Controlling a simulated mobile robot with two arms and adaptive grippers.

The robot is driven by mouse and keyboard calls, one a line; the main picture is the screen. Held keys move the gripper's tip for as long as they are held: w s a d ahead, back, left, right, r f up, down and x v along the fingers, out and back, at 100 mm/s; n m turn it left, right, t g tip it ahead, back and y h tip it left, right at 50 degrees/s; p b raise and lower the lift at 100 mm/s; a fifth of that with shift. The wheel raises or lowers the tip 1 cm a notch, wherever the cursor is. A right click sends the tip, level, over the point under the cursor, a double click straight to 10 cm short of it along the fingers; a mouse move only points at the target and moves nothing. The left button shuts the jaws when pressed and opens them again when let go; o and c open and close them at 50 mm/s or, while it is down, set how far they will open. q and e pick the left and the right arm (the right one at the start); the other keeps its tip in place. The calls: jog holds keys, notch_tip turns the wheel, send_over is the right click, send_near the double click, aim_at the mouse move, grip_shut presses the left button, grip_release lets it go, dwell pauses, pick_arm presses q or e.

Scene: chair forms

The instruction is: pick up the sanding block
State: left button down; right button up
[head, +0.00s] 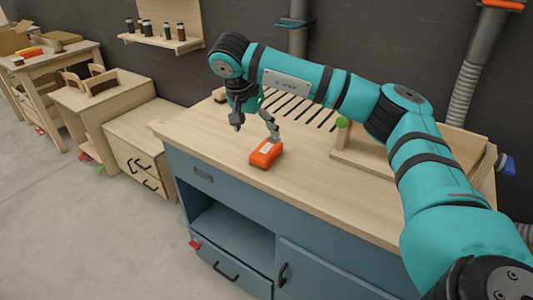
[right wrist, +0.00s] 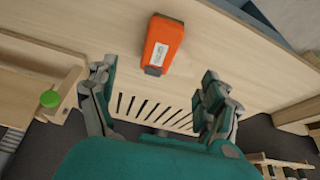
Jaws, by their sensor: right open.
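The sanding block (head: 266,153) is an orange block with a white label, lying on the wooden top of the blue workbench (head: 215,135). In the right wrist view the block (right wrist: 163,45) lies at the upper middle, just beyond my fingertips and roughly between them sideways. My right gripper (head: 256,128) points down over the bench, open and empty. In the head view one finger shows close behind the block; I cannot tell whether it touches. In the right wrist view both fingers of the gripper (right wrist: 159,70) are spread wide. My left gripper is not in view.
Dark slots (head: 305,112) cross the benchtop behind the block. A wooden fixture with a green knob (head: 341,122) stands to their right. The benchtop left of the block is clear. A wooden drawer unit (head: 140,150) stands left of the bench, and a shelf with jars (head: 165,40) hangs behind.

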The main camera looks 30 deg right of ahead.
aim_at(267, 148)
jog(key=x, duration=0.6)
jog(key=shift+d+f, duration=0.1)
jog(key=shift+f, duration=0.1)
jog(key=shift+w+d+p+x, duration=0.15)
jog(key=shift+p+x, duration=0.2)
jog(key=shift+x, duration=0.95)
jog(key=shift+w+d+p+x, duration=0.1)
jog(key=shift+d+p+x, duration=0.15)
jog(key=shift+x, duration=1.05)
jog(key=shift+a+r, duration=0.1)
jog(key=shift+r, duration=0.15)
jog(key=c, duration=1.3)
